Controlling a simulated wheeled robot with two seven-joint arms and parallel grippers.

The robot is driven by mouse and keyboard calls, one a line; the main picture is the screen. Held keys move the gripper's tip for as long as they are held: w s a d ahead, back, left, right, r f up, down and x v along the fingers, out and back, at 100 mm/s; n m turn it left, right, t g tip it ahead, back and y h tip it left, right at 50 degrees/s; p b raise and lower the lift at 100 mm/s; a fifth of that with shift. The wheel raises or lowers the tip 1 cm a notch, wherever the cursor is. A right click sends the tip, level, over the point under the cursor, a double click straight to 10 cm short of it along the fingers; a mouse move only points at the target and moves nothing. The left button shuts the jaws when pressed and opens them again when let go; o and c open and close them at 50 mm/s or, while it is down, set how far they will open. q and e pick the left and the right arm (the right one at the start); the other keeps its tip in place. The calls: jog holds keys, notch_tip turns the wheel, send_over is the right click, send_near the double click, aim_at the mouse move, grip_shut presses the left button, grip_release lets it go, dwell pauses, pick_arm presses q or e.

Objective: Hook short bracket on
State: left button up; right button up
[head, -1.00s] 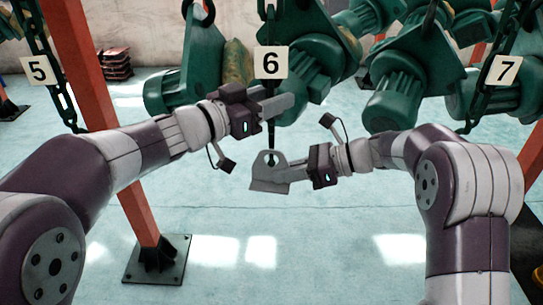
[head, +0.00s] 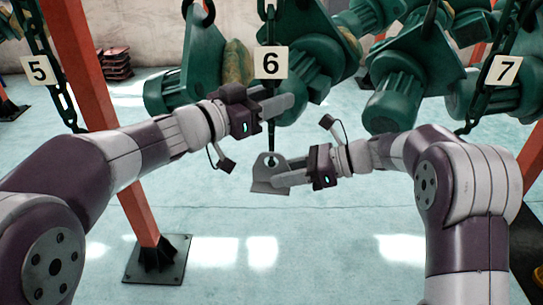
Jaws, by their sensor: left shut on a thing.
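The short bracket (head: 268,181) is a small grey plate with a rounded, holed upper part, in the middle of the head view. The dark hook rod below tag 6 (head: 271,63) comes down to its hole, and the bracket appears to hang there. My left gripper (head: 279,103) is shut on the hook rod, above the bracket. My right gripper (head: 290,171) is at the bracket's right side, with its fingers apart and the bracket's edge close to the fingertips. The exact contact between hook and hole is too small to tell.
Green hoist units (head: 400,95) crowd the back behind the grippers. Chains with tags 5 (head: 38,71) and 7 (head: 505,71) hang at either side. An orange post (head: 98,100) stands at the left. The floor below the bracket is clear.

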jog(key=shift+f, duration=0.1)
jog(key=v, duration=0.8)
dwell(0.8)
pick_arm(q)
jog(key=o, duration=0.6)
